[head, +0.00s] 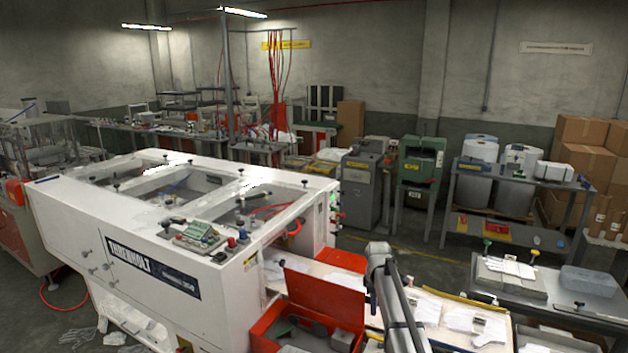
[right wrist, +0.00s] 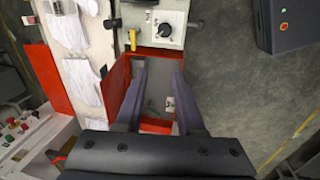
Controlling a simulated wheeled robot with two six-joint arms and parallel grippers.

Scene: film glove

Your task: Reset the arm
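My right arm comes in at the bottom centre of the head view, over the work line beside the white machine (head: 190,230). In the right wrist view my right gripper (right wrist: 158,68) points down with its two dark fingers spread apart and nothing between them. Below the fingers is a red bin (right wrist: 119,76) with a small green item on its floor. The red bin (head: 262,328) also shows in the head view, left of my arm. My left gripper is not in view.
White gloves (right wrist: 82,82) lie on the pale belt beside the bin. A grey work table (head: 590,312) with a grey block (head: 587,281) stands at the right. A shelf table (head: 520,182) and green machine (head: 423,160) stand farther back. Floor is open between them.

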